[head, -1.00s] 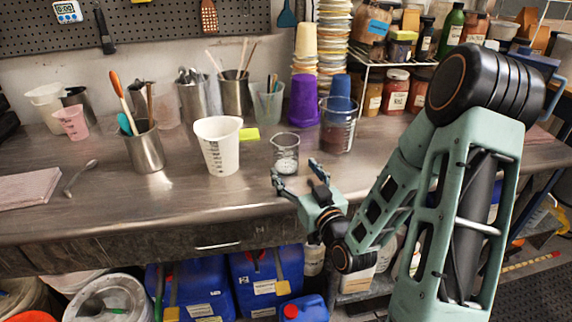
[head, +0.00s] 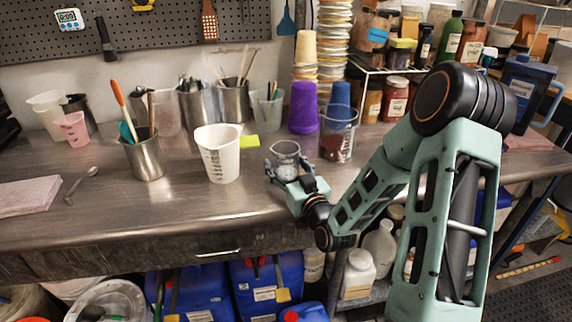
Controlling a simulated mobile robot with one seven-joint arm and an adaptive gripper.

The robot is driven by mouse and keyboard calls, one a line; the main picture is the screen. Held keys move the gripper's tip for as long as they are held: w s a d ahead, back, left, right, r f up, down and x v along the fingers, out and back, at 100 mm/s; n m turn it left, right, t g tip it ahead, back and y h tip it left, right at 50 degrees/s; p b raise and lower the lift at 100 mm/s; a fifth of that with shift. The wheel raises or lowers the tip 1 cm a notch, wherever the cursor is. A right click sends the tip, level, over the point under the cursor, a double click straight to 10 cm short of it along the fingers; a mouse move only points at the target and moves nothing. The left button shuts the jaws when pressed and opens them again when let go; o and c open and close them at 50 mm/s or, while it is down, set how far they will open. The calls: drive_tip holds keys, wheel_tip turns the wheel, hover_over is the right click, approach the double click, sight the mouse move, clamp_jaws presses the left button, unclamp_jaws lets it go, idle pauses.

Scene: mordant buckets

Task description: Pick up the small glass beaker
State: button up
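The small glass beaker (head: 285,150) stands upright on the metal counter, right of the white plastic measuring jug. My gripper (head: 285,167) has come in from the front right, low over the counter. Its fingers are spread, with the lower part of the beaker between them. The left finger shows at the beaker's left side. The right finger is partly lost against the glass and my gripper's body, so any contact is hard to see. The beaker's base is mostly hidden behind my gripper.
The white measuring jug (head: 218,155) stands close left. A larger glass beaker (head: 338,135) with dark red contents stands close right. The counter in front of the jug is clear.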

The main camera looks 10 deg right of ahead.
sight(291, 157)
drive_tip(key=c, duration=0.9)
drive_tip(key=shift+s+r, duration=0.1)
drive_tip(key=shift+r, duration=0.05)
drive_tip(key=shift+s+d+r, duration=0.15)
drive_tip(key=shift+s+r, duration=0.25)
drive_tip(key=shift+r, duration=0.05)
drive_tip(key=s+r, duration=0.1)
drive_tip(key=s, duration=0.1)
drive_tip(key=s+r+p, duration=0.1)
drive_tip(key=s+d+r, duration=0.1)
drive_tip(key=s, duration=0.1)
drive_tip(key=shift+s+r, duration=0.2)
drive_tip(key=shift+s, duration=0.15)
drive_tip(key=p, duration=0.3)
drive_tip(key=shift+s+d+r+p, duration=0.2)
drive_tip(key=shift+s+r+p, duration=0.1)
drive_tip(key=shift+p, duration=0.1)
drive_tip(key=s+r+p, duration=0.1)
drive_tip(key=s+p, duration=0.1)
drive_tip(key=p, duration=0.2)
drive_tip(key=s+r+p, duration=0.1)
drive_tip(key=s+p, duration=0.1)
drive_tip(key=p, duration=0.2)
drive_tip(key=s+d+r+p, duration=0.1)
drive_tip(key=s+p, duration=0.1)
drive_tip(key=p, duration=0.2)
drive_tip(key=shift+s, duration=0.2)
